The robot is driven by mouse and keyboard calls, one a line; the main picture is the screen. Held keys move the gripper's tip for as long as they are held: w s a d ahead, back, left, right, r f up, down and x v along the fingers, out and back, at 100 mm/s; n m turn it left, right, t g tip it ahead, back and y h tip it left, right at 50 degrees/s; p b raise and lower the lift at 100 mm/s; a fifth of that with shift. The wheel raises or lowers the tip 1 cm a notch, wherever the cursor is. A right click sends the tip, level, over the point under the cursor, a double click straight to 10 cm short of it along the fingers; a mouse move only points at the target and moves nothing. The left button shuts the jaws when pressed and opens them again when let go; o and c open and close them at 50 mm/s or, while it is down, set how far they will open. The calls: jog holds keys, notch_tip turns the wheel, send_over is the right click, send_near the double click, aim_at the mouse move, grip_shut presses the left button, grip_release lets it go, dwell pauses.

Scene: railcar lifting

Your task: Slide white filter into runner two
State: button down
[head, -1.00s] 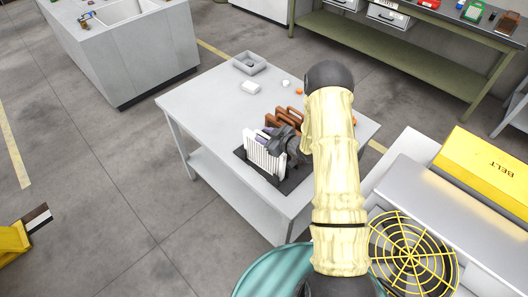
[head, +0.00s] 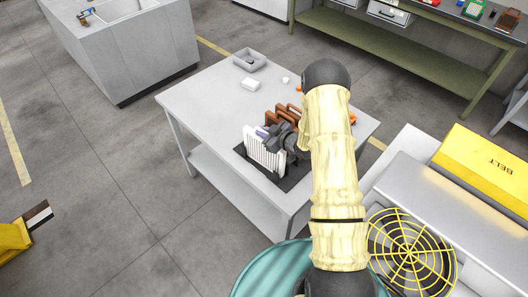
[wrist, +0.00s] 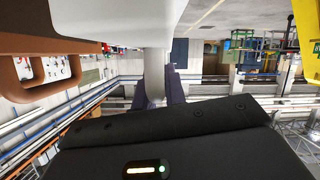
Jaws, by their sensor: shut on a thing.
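The white filter (head: 262,153) is a pale ribbed panel standing upright at the dark base (head: 287,182) on the grey table. My gripper (head: 268,134) is at its upper edge. In the wrist view the purple fingers (wrist: 165,92) are shut around a pale upright bar, which seems to be the filter's handle (wrist: 154,70); its pale body (wrist: 115,18) fills the top. Brown handled frames (head: 285,113) stand just behind my gripper, and one brown handle (wrist: 52,72) shows at the left of the wrist view. The runners and the filter's lower edge are hidden or too small to make out.
A grey tray (head: 249,62) and a small white block (head: 250,84) lie at the table's back. Small orange pieces (head: 352,120) lie to the right, partly behind my arm. The table's (head: 203,103) left side is clear. A teal drum (head: 262,272) stands in front.

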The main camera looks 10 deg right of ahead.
jog(key=shift+r, duration=0.15)
notch_tip(320, 180, up, 10)
jog(key=b, duration=0.3)
dwell(0.4)
dwell(0.5)
